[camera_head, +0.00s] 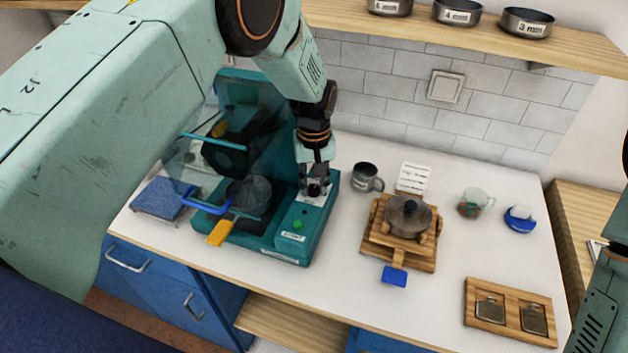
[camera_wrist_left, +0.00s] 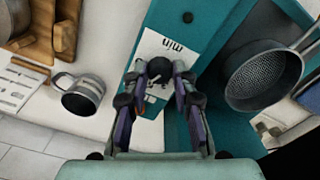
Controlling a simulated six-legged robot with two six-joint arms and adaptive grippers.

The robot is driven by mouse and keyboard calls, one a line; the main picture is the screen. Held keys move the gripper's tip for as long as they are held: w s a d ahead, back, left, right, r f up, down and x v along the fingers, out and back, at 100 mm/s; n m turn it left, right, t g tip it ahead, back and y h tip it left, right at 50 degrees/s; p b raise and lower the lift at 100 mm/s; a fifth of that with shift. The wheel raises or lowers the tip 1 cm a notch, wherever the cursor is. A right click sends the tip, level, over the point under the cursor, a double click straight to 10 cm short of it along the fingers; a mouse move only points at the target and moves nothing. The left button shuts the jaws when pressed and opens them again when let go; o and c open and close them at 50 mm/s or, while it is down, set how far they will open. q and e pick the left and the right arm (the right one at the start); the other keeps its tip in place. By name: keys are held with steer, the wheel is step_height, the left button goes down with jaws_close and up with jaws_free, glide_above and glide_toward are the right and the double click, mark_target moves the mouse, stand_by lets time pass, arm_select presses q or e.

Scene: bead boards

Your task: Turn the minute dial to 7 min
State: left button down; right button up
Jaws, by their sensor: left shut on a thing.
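The minute dial is a dark round knob (camera_wrist_left: 160,69) on a white plate marked "min" (camera_wrist_left: 172,46) on the teal machine (camera_head: 317,229). My left gripper (camera_head: 316,185) reaches down from above onto the right part of the machine. In the left wrist view its fingers (camera_wrist_left: 160,80) are shut on the knob, one on each side. The fingers hide part of the plate and its marks, so the dial's setting cannot be read. My right gripper is not in view; only part of the right arm shows at the right edge.
A metal basket (camera_wrist_left: 264,75) sits in the machine, left of the dial in the head view. A grey mug (camera_head: 365,177) stands close on the right. A wooden stand (camera_head: 425,261) with a dark pot is farther right.

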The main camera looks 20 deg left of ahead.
mark_target(314, 189)
arm_select(q)
steer(key=shift+w+r+m, duration=0.1)
steer(key=shift+w+m, duration=0.05)
steer(key=shift+m, duration=0.95)
steer(key=c, duration=1.1)
jaws_free()
steer(key=shift+o, duration=0.2)
step_height(314, 189, up, 12)
steer(key=shift+s, duration=0.25)
